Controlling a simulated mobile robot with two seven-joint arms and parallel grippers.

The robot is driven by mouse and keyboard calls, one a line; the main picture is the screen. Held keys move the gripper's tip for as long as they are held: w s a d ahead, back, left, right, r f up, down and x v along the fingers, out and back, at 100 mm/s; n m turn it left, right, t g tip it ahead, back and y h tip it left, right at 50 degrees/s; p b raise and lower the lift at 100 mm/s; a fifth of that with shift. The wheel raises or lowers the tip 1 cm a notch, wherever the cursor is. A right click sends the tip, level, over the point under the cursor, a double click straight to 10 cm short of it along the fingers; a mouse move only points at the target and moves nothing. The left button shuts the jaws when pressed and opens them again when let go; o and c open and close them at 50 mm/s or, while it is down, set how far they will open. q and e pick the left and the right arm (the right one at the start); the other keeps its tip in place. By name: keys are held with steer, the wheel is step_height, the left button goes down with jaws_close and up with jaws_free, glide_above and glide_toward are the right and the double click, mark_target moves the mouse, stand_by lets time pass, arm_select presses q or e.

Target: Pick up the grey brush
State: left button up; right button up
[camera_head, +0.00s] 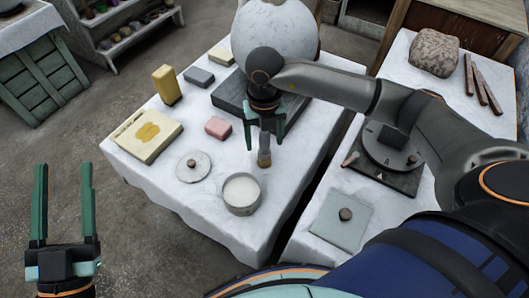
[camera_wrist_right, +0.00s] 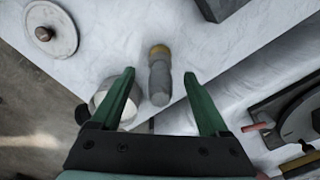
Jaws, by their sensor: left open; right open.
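A small grey brush (camera_head: 264,158) with a tan end is on the white-topped table, near its right edge. In the right wrist view the brush (camera_wrist_right: 159,78) lies between the lines of the two fingers, a little beyond their tips. My right gripper (camera_head: 265,143) is open and points down over the brush, hiding its upper part in the head view. Whether the fingers reach down around it, I cannot tell. My left gripper (camera_head: 63,168) is open and empty, over the floor left of the table.
A round pot (camera_head: 241,208) stands in front of the brush. A round lid (camera_head: 186,172), a pink block (camera_head: 218,127) and a dark slab (camera_head: 232,98) are near. A second table with a turntable (camera_head: 393,150) is at the right, past a gap.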

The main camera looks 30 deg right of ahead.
mark_target(265, 147)
step_height(265, 147, down, 4)
steer(key=shift+r+b, duration=0.1)
steer(key=shift+b, duration=0.3)
arm_select(q)
steer(key=s+r+m+t+h, duration=0.1)
steer(key=s+r+m+h, duration=0.2)
steer(key=r, duration=0.2)
steer(key=shift+d+h, duration=0.3)
steer(key=shift+h, duration=0.1)
steer(key=shift+s+r, duration=0.1)
arm_select(e)
steer(key=shift+c, duration=0.3)
jaws_close()
